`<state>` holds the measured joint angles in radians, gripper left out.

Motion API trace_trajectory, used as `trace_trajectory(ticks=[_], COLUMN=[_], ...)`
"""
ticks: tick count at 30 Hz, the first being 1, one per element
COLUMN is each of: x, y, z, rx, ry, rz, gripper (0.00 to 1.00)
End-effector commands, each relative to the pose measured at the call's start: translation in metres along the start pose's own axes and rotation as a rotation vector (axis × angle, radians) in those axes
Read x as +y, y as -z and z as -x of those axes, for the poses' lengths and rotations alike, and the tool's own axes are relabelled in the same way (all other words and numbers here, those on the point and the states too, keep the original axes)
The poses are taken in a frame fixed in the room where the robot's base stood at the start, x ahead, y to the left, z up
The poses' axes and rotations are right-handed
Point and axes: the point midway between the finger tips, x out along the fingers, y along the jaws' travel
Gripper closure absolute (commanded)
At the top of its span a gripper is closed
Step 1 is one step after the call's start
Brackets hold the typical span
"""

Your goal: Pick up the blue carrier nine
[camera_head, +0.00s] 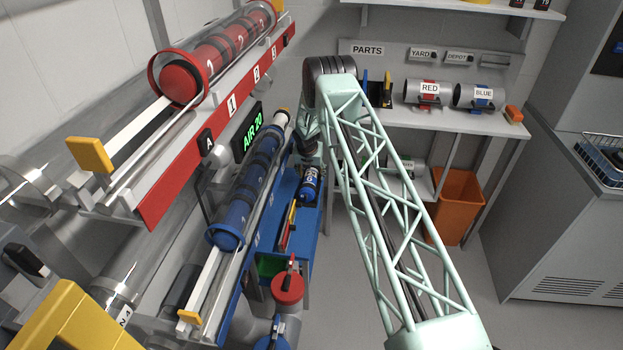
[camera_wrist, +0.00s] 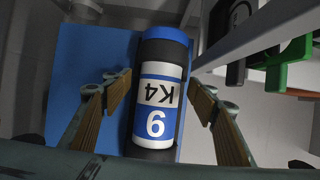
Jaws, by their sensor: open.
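The blue carrier nine (camera_wrist: 155,128) shows in the wrist view as a cylinder with a blue end, dark bands and a white-and-blue label reading "9" and "K4", upside down. It lies on a blue surface (camera_wrist: 75,95). My gripper (camera_wrist: 158,92) is open, with one wood-coloured finger on each side of the carrier and a visible gap on both sides. In the head view a blue carrier (camera_head: 309,184) with a white label lies in the blue trough below my arm. My gripper is largely hidden there by the arm.
The tube with blue carriers (camera_head: 252,180) runs close left of the trough, and a red-framed tube (camera_head: 210,62) is above it. In the wrist view a grey rail (camera_wrist: 255,38) with black and green parts (camera_wrist: 293,66) stands close at right. An orange bin (camera_head: 458,205) stands at right.

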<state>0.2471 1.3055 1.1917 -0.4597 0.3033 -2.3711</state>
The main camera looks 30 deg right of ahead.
Motion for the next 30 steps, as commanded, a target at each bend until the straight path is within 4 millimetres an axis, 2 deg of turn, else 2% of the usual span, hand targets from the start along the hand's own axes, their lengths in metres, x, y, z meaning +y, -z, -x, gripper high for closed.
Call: trace_trajectory(ticks=[6,23,30], x=[-0.0001,0.0000,0.0001], y=[0.0002,0.0001,0.0002], z=[-0.0109,-0.0108,-0.0108], rx=[0.000,0.000,0.000], ry=[0.000,0.000,0.000], rz=[-0.001,0.000,0.000], gripper=[0.47,0.47,0.68])
